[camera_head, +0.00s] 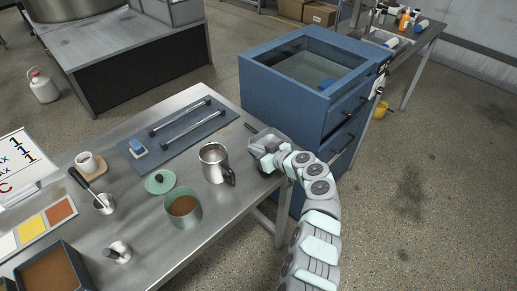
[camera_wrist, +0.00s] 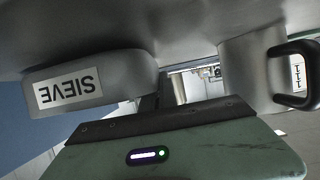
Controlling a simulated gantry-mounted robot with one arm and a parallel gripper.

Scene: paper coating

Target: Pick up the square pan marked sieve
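The square grey pan (camera_head: 264,141) sits at the right end of the steel table, its handle pointing to the upper left. In the wrist view the pan (camera_wrist: 120,70) appears upside down, close up, with a white label reading SIEVE on its side. My gripper (camera_head: 279,156) is right at the pan's near right side. In the wrist view its green body fills the lower part, close to the pan. The fingertips cannot be made out, so I cannot tell whether they are open, shut or touching the pan.
A steel mug (camera_head: 213,163) with a black handle stands just left of the pan. A green pot (camera_head: 183,208) and its lid (camera_head: 160,182) stand farther left. A blue mat (camera_head: 180,136) with two rods lies behind. A blue cabinet (camera_head: 283,95) stands beyond the table's right end.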

